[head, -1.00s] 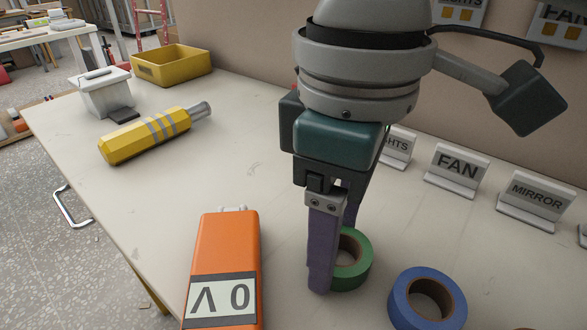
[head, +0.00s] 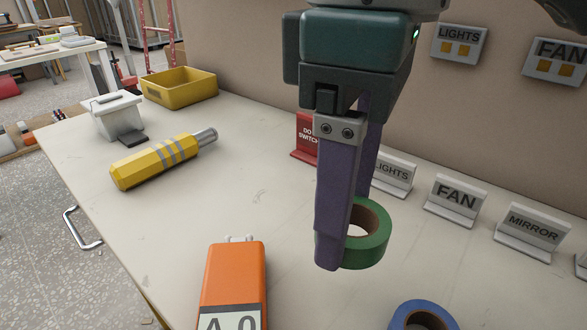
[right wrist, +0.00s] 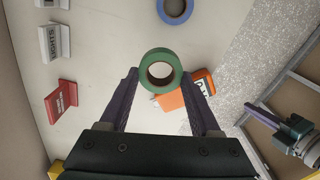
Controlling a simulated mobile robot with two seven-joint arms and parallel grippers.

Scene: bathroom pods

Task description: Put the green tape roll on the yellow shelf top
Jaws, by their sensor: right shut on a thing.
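The green tape roll (head: 372,250) is held by my right gripper (head: 345,235), raised above the white table. In the right wrist view the green tape roll (right wrist: 160,71) sits between the fingertips of my right gripper (right wrist: 160,80), its hole facing the camera. The near finger hides part of the roll in the head view. My left gripper (right wrist: 258,112) shows only at the right of the right wrist view, empty-looking and off the table's edge; its opening is unclear. I cannot make out a yellow shelf top.
An orange meter (head: 233,280) and a blue tape roll (head: 422,318) lie in front. FAN (head: 455,200) and MIRROR (head: 533,233) signs line the wall.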

